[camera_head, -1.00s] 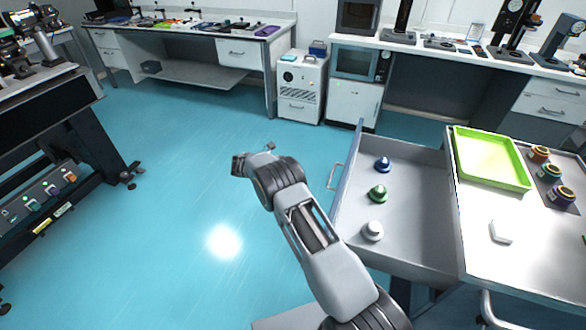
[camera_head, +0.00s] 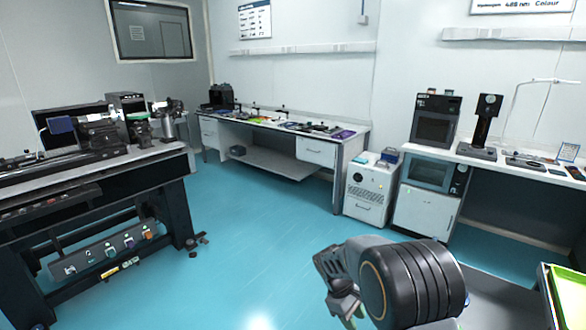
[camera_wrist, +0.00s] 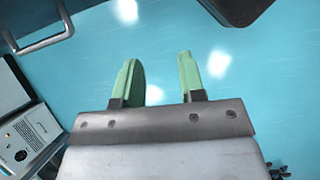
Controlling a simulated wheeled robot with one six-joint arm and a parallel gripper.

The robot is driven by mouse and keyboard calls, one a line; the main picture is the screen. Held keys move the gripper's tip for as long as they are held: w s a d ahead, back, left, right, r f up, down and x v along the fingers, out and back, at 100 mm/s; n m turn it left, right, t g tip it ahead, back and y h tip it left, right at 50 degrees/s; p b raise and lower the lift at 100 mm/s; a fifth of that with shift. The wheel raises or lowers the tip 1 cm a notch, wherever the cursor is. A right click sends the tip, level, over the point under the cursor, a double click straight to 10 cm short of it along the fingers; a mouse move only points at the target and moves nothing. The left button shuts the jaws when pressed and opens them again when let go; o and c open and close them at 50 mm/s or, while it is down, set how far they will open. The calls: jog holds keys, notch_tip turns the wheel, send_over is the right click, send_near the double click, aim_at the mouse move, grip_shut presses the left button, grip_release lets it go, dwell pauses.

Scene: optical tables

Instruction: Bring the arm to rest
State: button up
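My arm shows at the bottom of the head view, bent, with a dark ribbed joint nearest the camera. My gripper (camera_wrist: 160,82) shows in the wrist view with two pale green fingers spread apart and nothing between them. It is open and empty over the blue floor (camera_wrist: 215,120). In the head view the fingers are too small and covered to make out.
A drawer unit with a green tray (camera_head: 568,300) stands at the lower right, close to my arm. A black optical table (camera_head: 95,215) stands at left. A bench (camera_head: 262,126) and a white cabinet (camera_head: 370,190) stand behind. The floor (camera_head: 240,250) between is clear.

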jog(key=s+r+m+t+y+p, duration=0.2)
jog(key=s+r+m+t, duration=0.1)
jog(key=s+r, duration=0.4)
jog(key=s+r+m+t+y+p, duration=0.2)
jog(key=s+r+m, duration=0.4)
jog(key=r, duration=0.7)
jog(key=shift+s+r+t+y+p, duration=0.15)
jog(key=shift+s+t+y+p, duration=0.15)
jog(key=shift+s+t+p, duration=0.45)
jog(key=shift+w+d, duration=0.1)
